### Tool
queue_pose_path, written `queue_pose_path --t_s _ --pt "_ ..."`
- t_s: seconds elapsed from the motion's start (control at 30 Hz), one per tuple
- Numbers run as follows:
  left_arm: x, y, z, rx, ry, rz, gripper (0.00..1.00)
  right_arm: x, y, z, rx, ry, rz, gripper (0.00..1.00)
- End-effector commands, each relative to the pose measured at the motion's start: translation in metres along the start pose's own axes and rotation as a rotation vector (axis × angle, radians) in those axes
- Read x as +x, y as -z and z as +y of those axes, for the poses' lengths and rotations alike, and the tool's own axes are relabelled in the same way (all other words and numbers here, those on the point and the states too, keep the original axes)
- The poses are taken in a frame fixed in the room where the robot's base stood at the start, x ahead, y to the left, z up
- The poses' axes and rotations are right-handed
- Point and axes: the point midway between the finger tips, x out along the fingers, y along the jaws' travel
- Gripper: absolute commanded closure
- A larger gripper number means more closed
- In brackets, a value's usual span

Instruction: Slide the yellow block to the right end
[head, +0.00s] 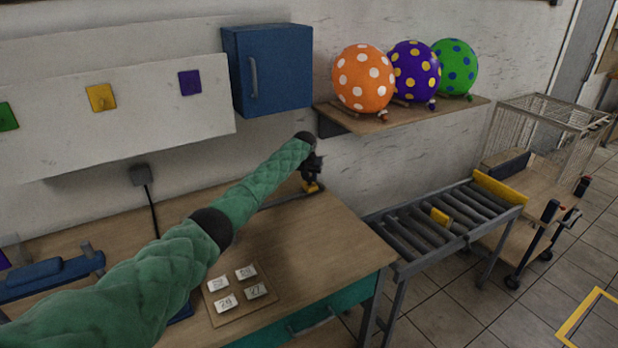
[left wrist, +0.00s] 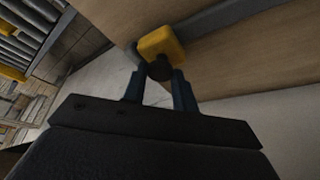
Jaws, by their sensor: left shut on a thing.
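The yellow block (head: 310,187) sits on a grey rail (head: 283,201) along the back of the wooden desk, close to the rail's visible right end. My left gripper (head: 312,176) points down over it. In the left wrist view the yellow block (left wrist: 162,42) is just beyond the fingertips. My left gripper (left wrist: 159,76) is shut on a dark round knob (left wrist: 160,70) in front of the block. The rail (left wrist: 220,17) runs past the block there. My left forearm hides part of the rail in the head view. My right gripper is not in view.
A roller conveyor (head: 420,228) with a yellow piece (head: 440,217) stands right of the desk (head: 335,240). A shelf (head: 400,115) with three spotted balloons is above. Numbered tiles (head: 245,272) lie on the desk. A blue cabinet (head: 285,70) hangs on the wall.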

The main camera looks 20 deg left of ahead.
Motion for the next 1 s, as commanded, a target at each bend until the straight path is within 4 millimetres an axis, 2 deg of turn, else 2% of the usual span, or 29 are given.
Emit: queue_pose_path --t_s 0.03,0.13,0.57,0.63,0.7,1.0 --pt "0.0 0.0 0.0 0.0 0.0 0.0 0.7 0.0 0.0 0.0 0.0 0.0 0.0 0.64" --pt "0.0 0.0 0.0 0.0 0.0 0.0 0.5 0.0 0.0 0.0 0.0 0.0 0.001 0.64" --pt "-0.006 0.0 -0.001 0.001 0.0 0.0 0.5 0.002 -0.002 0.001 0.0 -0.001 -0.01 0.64" --pt "-0.013 0.0 -0.001 0.001 0.0 0.002 0.5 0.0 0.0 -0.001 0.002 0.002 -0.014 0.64" --pt "-0.023 0.0 -0.001 0.001 0.0 0.002 0.5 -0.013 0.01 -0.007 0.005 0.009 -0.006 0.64" --pt "-0.065 0.0 0.0 0.0 0.0 0.001 0.5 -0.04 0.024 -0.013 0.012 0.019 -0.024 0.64"
